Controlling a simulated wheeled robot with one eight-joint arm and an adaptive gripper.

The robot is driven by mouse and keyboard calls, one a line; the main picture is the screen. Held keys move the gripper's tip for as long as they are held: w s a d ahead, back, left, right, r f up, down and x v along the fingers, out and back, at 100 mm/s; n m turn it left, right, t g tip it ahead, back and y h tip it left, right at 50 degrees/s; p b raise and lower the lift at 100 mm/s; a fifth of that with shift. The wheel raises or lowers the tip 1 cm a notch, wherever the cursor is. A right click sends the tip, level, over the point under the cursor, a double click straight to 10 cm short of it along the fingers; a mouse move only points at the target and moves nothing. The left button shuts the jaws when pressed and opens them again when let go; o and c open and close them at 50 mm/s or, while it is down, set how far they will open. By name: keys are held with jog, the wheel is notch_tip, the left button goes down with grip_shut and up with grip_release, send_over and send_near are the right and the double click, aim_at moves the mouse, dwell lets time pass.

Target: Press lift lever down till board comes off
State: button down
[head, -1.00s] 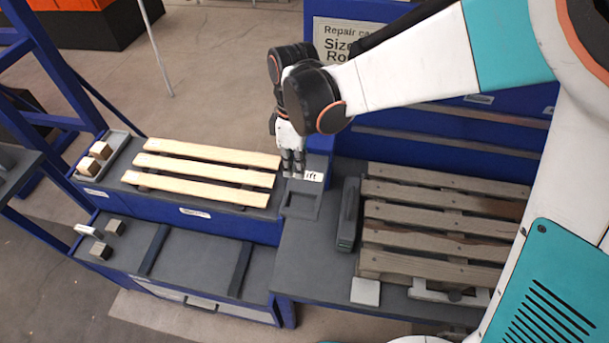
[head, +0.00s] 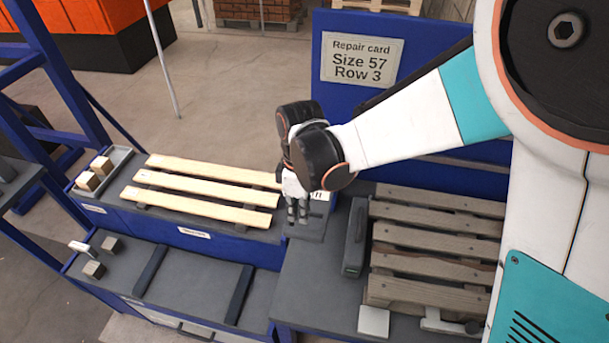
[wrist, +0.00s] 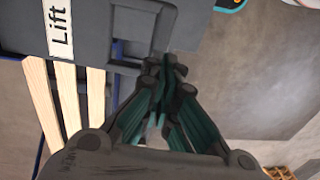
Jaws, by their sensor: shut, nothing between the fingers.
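My gripper (head: 297,216) is shut and empty, pointing down over the grey lift housing between the light boards and the worn pallet. In the wrist view its fingertips (wrist: 167,68) are together beside a recessed frame in the grey housing (wrist: 112,25), which bears a white "Lift" label (wrist: 60,30). I cannot make out the lever itself or tell whether the fingers touch it. The grey worn pallet (head: 435,228) lies on the right-hand bench, its boards in place as far as I can see. My arm covers part of its far side.
Several light new boards (head: 205,188) lie on the left bench. A dark grey block (head: 355,237) stands beside the pallet. The repair card (head: 361,62) reads "Size 57, Row 3". A small tray (head: 103,170) holds wooden blocks. The lower shelf (head: 195,287) is mostly bare.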

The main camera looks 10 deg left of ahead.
aim_at(298, 231)
jog(key=shift+s+f+b, duration=0.15)
jog(key=shift+f+b, duration=0.3)
jog(key=shift+f, duration=0.65)
jog(key=shift+s+f+b, duration=0.1)
jog(key=shift+f+b, duration=0.35)
jog(key=shift+f, duration=0.6)
